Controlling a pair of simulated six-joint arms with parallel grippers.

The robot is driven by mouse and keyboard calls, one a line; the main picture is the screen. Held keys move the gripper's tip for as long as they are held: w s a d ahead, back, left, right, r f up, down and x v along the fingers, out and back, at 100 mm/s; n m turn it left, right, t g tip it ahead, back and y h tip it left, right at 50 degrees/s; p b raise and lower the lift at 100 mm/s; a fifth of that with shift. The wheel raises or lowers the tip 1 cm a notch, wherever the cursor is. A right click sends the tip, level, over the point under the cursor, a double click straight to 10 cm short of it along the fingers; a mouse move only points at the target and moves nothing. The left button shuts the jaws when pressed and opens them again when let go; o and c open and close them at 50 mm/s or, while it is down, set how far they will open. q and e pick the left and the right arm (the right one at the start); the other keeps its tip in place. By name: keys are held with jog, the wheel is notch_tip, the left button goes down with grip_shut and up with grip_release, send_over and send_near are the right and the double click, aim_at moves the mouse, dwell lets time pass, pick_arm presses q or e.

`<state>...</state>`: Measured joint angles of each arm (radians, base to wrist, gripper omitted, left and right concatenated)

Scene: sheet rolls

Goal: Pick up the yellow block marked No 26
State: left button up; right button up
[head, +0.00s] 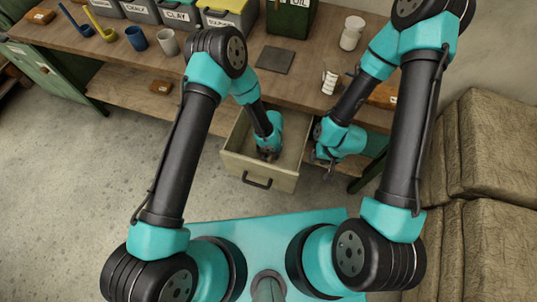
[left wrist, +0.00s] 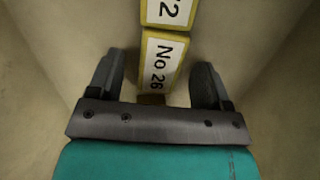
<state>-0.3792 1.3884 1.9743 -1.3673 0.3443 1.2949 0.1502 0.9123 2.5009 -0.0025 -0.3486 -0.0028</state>
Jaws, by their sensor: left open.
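The yellow block marked No 26 (left wrist: 161,66) lies in the open drawer (head: 240,168), its white label facing up in the left wrist view. My left gripper (left wrist: 160,76) is open, with one finger on each side of this block and a gap on both sides. The block's near end is partly hidden by the gripper body. In the head view my left gripper (head: 267,154) reaches down inside the drawer, and I cannot make out the block there. My right gripper (head: 326,156) hangs just right of the drawer; its fingers are too small to judge.
The drawer walls stand close around the gripper. The workbench (head: 207,75) above holds labelled bins, cups, a dark plate (head: 275,60) and a white jar (head: 352,32).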

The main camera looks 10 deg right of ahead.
pick_arm(q)
jog(key=shift+f, duration=0.35)
jog(key=c, duration=1)
jog(key=shift+r, duration=0.1)
notch_tip(320, 180, up, 10)
dwell(0.5)
dwell(0.3)
